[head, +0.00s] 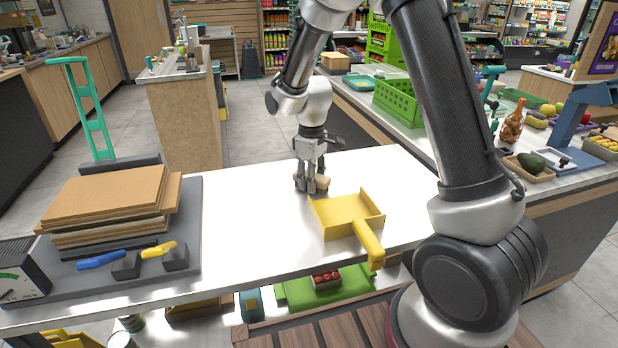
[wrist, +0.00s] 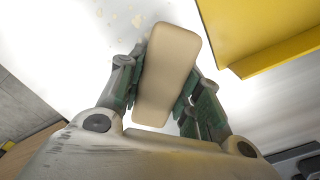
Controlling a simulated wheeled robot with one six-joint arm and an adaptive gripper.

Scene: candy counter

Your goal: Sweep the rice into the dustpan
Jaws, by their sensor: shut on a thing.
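My gripper (head: 312,182) is shut on a tan, rounded block-like handle (wrist: 168,68), which I take to be the brush. In the head view the held brush (head: 322,183) shows only partly, low over the white counter. Its bristles are hidden. The yellow dustpan (head: 345,213) lies on the counter just right of my gripper, its handle pointing toward the front edge. Its yellow edge also shows at the upper right of the wrist view (wrist: 270,62). Small pale specks, likely rice (wrist: 137,20), lie on the counter at the top of the wrist view. I cannot make out rice in the head view.
A stack of brown boards (head: 108,205) sits on a dark mat at the left, with blue and yellow-handled tools (head: 100,260) in front. A green crate (head: 398,102) stands on the counter behind. The white counter (head: 245,235) is clear between the mat and the dustpan.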

